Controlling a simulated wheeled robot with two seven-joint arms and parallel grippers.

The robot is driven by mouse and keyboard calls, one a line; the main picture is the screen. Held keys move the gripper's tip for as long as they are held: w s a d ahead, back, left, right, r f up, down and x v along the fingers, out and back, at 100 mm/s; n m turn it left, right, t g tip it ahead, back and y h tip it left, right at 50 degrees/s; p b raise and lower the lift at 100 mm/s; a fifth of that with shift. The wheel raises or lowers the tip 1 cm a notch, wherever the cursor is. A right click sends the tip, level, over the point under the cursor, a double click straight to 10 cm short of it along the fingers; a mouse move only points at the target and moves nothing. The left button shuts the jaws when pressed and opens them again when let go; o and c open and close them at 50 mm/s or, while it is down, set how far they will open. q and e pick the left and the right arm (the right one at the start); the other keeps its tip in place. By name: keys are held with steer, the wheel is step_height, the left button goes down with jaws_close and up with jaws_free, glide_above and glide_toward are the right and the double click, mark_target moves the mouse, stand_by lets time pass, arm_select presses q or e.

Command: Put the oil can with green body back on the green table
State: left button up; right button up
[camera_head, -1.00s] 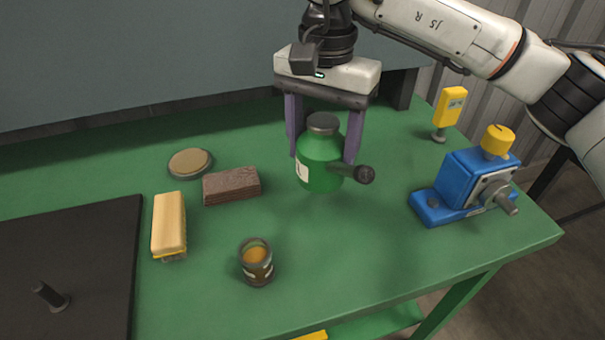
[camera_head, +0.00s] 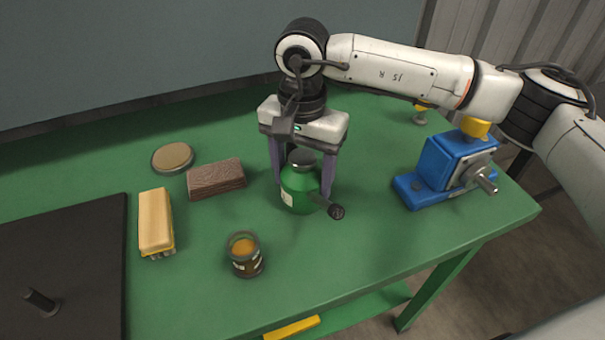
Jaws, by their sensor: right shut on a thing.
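The oil can with green body (camera_head: 299,192) is upright, with a grey cap and a dark spout pointing to the lower right. It is at the green table (camera_head: 380,245), right of the brown block; I cannot tell for sure whether its base touches the top. My right gripper (camera_head: 303,185) points down from above, its two purple fingers on either side of the can, shut on it. The fingertips are partly hidden by the can. My left gripper is not in view.
A brown block (camera_head: 216,179), a round tin (camera_head: 172,157), a yellow brush (camera_head: 155,222) and a glass jar (camera_head: 245,254) stand to the left. A black mat (camera_head: 75,250) with a peg lies farther left. A blue machine (camera_head: 446,168) stands to the right. The table front between jar and machine is clear.

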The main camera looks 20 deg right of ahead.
steer(key=shift+f, duration=0.1)
steer(key=o, duration=1.6)
steer(key=shift+o, duration=0.2)
steer(key=shift+r, duration=0.4)
step_height(320, 180, up, 12)
steer(key=shift+f+b, duration=0.2)
steer(key=shift+b, duration=0.5)
steer(key=shift+f, duration=0.1)
